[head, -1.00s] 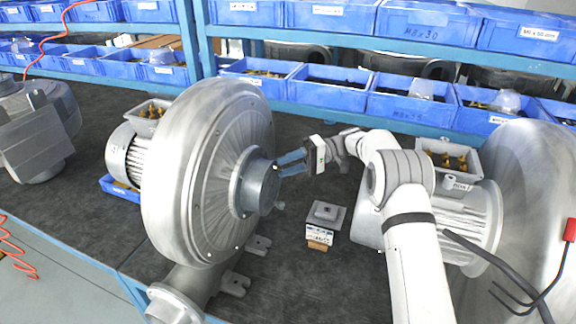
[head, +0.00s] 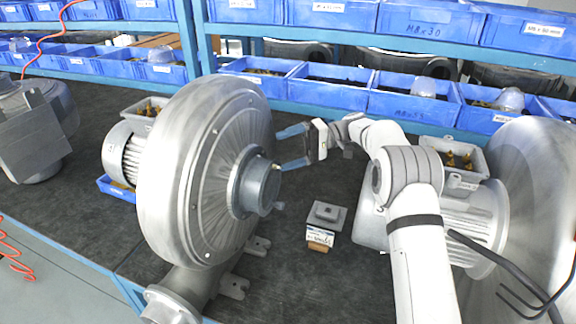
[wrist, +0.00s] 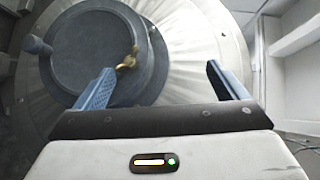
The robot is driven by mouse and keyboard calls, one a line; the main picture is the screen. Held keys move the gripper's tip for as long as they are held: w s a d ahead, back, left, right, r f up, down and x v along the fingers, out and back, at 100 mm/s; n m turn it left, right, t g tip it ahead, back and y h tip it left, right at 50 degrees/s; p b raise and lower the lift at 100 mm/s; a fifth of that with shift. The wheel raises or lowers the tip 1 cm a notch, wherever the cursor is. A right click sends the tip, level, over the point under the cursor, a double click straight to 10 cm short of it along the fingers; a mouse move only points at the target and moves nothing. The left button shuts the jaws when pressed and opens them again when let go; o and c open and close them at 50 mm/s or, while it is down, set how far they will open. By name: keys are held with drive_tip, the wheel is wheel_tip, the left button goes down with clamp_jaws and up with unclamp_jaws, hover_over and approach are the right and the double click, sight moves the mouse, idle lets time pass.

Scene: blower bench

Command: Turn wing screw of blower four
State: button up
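A large silver blower (head: 200,160) stands at the centre of the bench in the head view, with a dark grey round inlet collar (head: 262,185) on its right face. In the wrist view the collar (wrist: 95,55) fills the upper left, and a small brass wing screw (wrist: 127,60) sits on its right rim. My gripper (head: 283,150) is open and empty beside the collar's upper right. In the wrist view my gripper's (wrist: 158,70) left finger overlaps the collar just below the wing screw; the right finger is well to the right. I cannot tell whether it touches. No blower number is readable.
A second blower (head: 480,215) stands at the right behind my arm, and a grey motor unit (head: 35,130) at the far left. A small labelled box (head: 323,226) sits on the bench (head: 60,210). Blue bins (head: 330,87) line the rack behind. A grey knob (wrist: 38,46) projects from the collar.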

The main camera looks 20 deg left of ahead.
drive_tip(key=shift+o, duration=0.9)
wheel_tip(320, 180, up, 6)
drive_tip(key=shift+a+r, duration=0.15)
drive_tip(key=shift+a, duration=0.15)
drive_tip(key=shift+d+f+b, duration=0.35)
drive_tip(key=shift+d+f, duration=0.3)
drive_tip(key=shift+f, duration=0.25)
drive_tip(key=s+d+r, duration=0.2)
drive_tip(key=shift+s+d+r, duration=0.15)
drive_tip(key=shift+s+d, duration=0.15)
drive_tip(key=c, duration=0.5)
drive_tip(key=shift+s+d+r, duration=0.3)
drive_tip(key=shift+d+r, duration=0.25)
drive_tip(key=shift+d, duration=0.2)
drive_tip(key=shift+s+d+r, duration=0.25)
drive_tip(key=shift+d+r, duration=0.3)
drive_tip(key=shift+d, duration=0.2)
drive_tip(key=shift+c, duration=0.2)
